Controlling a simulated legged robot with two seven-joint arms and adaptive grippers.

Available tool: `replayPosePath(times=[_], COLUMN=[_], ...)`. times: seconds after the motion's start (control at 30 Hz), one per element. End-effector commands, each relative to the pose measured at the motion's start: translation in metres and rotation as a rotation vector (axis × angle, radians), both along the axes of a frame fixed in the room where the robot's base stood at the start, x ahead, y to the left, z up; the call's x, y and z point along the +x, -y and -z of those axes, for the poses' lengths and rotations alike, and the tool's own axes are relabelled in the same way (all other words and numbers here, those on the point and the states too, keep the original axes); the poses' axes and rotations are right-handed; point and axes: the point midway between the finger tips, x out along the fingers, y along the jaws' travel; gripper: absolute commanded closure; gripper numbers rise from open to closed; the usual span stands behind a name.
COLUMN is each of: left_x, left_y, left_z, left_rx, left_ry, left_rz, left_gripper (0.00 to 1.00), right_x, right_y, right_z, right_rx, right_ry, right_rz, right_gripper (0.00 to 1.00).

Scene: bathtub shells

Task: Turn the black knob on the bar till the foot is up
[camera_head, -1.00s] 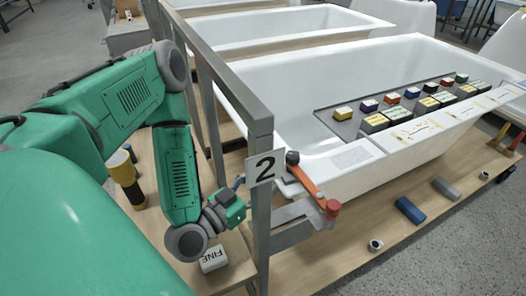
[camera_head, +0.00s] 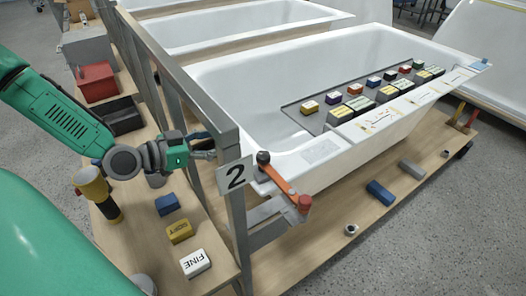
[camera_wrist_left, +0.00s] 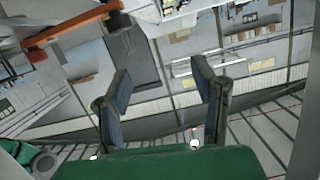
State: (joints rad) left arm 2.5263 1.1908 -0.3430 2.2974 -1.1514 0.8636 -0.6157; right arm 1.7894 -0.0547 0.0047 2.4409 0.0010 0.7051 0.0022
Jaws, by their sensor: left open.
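A black knob (camera_head: 263,157) sits at the upper end of an orange bar (camera_head: 283,181) at the near corner of the white bathtub. The bar slopes down right to a red cylindrical end (camera_head: 304,203). My left gripper (camera_head: 210,148) is open and empty, left of the knob and apart from it, beside the grey frame's top rail. In the left wrist view the two dark fingers (camera_wrist_left: 165,90) stand wide apart with nothing between them. The orange bar (camera_wrist_left: 72,25) shows there at upper left. I cannot tell which part is the foot. My right gripper is not in view.
A grey metal frame (camera_head: 234,130) with a number 2 plate (camera_head: 235,175) stands between my arm and the bathtub (camera_head: 300,70). Coloured blocks, including a FINE block (camera_head: 195,263), and a yellow-black cylinder (camera_head: 97,193) stand on the wooden shelf. Several blocks lie on the tub's tray.

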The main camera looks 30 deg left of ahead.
Motion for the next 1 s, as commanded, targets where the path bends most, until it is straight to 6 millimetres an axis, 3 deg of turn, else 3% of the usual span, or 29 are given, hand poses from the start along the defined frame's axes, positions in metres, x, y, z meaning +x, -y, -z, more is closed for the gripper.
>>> replayPosePath(times=[0.3,0.57,0.87,1.0], left_x=[-0.014,-0.017,0.003,0.010], left_y=[0.018,0.026,0.039,0.041], left_z=[0.005,0.013,0.025,0.032], left_rx=[-0.014,-0.010,-0.016,-0.008], left_ry=[-0.125,-0.158,-0.156,-0.158], left_rz=[0.135,0.171,0.171,0.169], left_gripper=[0.48,0.48,0.48,0.48], right_x=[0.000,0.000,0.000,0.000], right_y=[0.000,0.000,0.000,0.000], right_z=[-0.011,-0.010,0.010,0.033], right_rx=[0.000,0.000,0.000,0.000], right_ry=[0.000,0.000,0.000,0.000], right_rz=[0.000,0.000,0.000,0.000], right_gripper=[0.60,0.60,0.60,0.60])
